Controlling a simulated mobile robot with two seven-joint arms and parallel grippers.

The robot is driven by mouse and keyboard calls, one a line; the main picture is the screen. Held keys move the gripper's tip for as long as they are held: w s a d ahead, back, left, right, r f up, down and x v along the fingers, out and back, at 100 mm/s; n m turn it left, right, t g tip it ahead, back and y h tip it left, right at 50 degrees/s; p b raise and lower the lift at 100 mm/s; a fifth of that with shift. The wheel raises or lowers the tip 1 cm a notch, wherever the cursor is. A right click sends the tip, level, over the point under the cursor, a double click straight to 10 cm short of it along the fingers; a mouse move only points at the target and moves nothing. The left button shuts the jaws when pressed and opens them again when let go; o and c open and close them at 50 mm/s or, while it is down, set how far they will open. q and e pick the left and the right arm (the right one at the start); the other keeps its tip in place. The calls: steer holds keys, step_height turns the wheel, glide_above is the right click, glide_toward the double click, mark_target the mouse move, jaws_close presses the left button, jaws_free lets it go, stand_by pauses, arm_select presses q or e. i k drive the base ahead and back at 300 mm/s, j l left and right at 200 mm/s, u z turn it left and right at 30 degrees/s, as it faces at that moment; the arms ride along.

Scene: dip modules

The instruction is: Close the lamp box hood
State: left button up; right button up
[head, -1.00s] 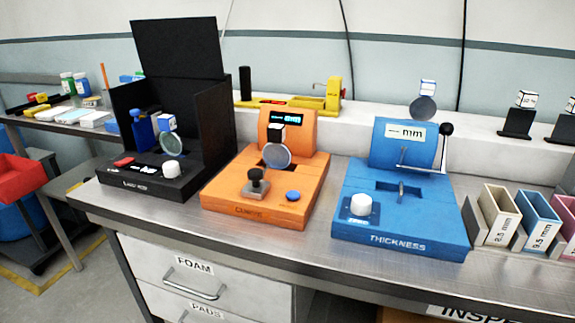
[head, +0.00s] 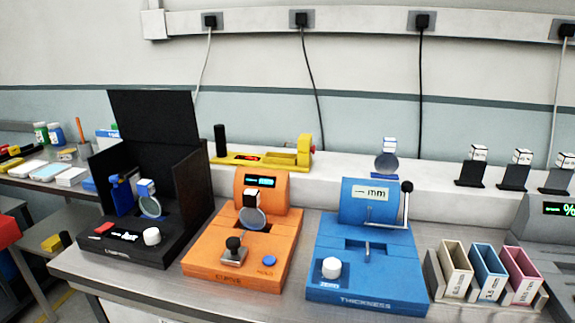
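The black lamp box (head: 125,243) stands at the left of the bench. Its hood (head: 153,118) is raised, an upright black panel above the box's dark side walls. Inside the box are a round lens disc (head: 150,207) with a white-and-blue block above it, and a blue part (head: 122,195). A white knob (head: 152,236) and a red button (head: 103,228) are on its front. Neither of my grippers is in view.
The orange gauge (head: 240,252) stands close to the box's right, then the blue thickness gauge (head: 368,262). A yellow device (head: 265,155) sits on the ledge behind. Coloured slots (head: 487,270) stand at the right. Free bench shows along the front edge.

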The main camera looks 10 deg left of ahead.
mark_target(164, 116)
steer(key=k, duration=0.35)
steer(key=k+z, duration=0.15)
steer(key=z, duration=0.25)
steer(key=k+z, duration=0.15)
steer(key=z, duration=1.55)
steer(key=k+j+z, duration=0.15)
steer(key=j, duration=0.15)
steer(key=k+j+z, duration=0.1)
steer(key=k+j, duration=0.35)
steer(key=j, duration=0.2)
steer(key=k+j, duration=0.75)
steer(key=j, duration=0.3)
steer(key=k+j, duration=0.4)
steer(key=j, duration=0.15)
